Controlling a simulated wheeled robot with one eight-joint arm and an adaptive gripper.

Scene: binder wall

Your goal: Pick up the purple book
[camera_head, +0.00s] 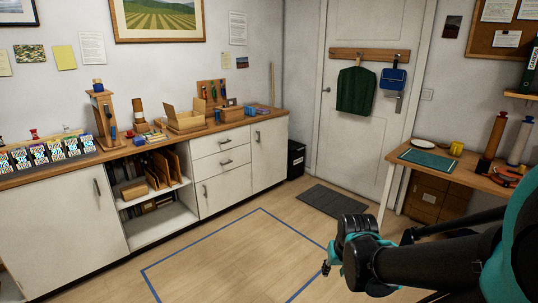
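I cannot make out a purple book for certain. A small stack of flat, book-like items (154,137) lies on the wooden counter, too small to tell its colours apart. Upright brown binders or dividers (160,168) stand on the open shelf below. My arm reaches in from the lower right. My gripper (327,268) is small at the arm's end, over the floor and well away from the counter. I cannot see its fingers clearly, and nothing shows held in it.
The long counter (215,131) with white cabinets runs along the left wall, holding wooden boxes and a tall wooden stand (103,115). A side table (480,181) with a green mat stands at right. The floor inside the blue tape (206,234) is clear. A dark doormat (333,200) lies before the door.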

